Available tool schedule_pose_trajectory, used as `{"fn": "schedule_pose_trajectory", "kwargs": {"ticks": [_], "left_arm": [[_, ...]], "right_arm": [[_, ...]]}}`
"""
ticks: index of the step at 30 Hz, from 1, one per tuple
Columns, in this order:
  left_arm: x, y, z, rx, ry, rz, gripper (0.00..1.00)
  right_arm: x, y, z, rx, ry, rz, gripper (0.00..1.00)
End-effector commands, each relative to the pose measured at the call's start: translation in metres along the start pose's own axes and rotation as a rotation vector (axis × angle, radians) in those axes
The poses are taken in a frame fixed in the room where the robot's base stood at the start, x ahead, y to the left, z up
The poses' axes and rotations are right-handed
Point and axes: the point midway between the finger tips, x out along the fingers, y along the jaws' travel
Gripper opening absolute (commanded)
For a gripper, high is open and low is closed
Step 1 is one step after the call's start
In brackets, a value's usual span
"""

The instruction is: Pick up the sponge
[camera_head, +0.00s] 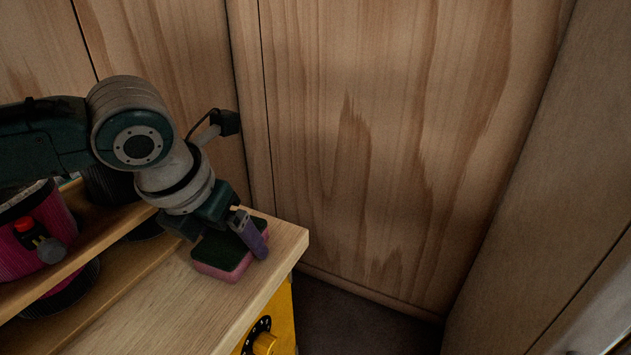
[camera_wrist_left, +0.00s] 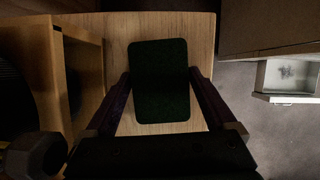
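The sponge (camera_head: 221,254), pink with a dark green top, lies flat on the light wooden top (camera_head: 165,306) near its right end. My left gripper (camera_head: 227,246) is over it, with one purple finger beside the sponge's right side in the head view. In the left wrist view the sponge's green face (camera_wrist_left: 160,82) shows between the two spread fingers of the gripper (camera_wrist_left: 160,78). The fingertips are close to its two sides; I cannot tell whether they touch. The far finger is mostly hidden in the head view. My right gripper is not in view.
A wooden shelf unit (camera_head: 118,225) holding pink and dark round items stands left of the sponge. A yellow panel with a knob (camera_head: 265,343) is below the wooden top's edge. A wood-panelled wall (camera_head: 370,140) rises behind. Dark floor lies right of the top.

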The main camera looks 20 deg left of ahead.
Motion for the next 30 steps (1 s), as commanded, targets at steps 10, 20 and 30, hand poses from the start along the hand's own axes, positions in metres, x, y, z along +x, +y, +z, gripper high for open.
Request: {"fn": "schedule_pose_trajectory", "kwargs": {"ticks": [10, 20, 30], "left_arm": [[0.000, 0.000, 0.000, 0.000, 0.000, 0.000, 0.49], [0.000, 0.000, 0.000, 0.000, 0.000, 0.000, 0.29], [-0.012, -0.010, 0.005, 0.002, -0.003, -0.003, 0.29]], "right_arm": [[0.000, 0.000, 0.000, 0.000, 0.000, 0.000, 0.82], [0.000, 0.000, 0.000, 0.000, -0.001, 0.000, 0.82], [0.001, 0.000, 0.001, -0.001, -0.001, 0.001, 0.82]]}}
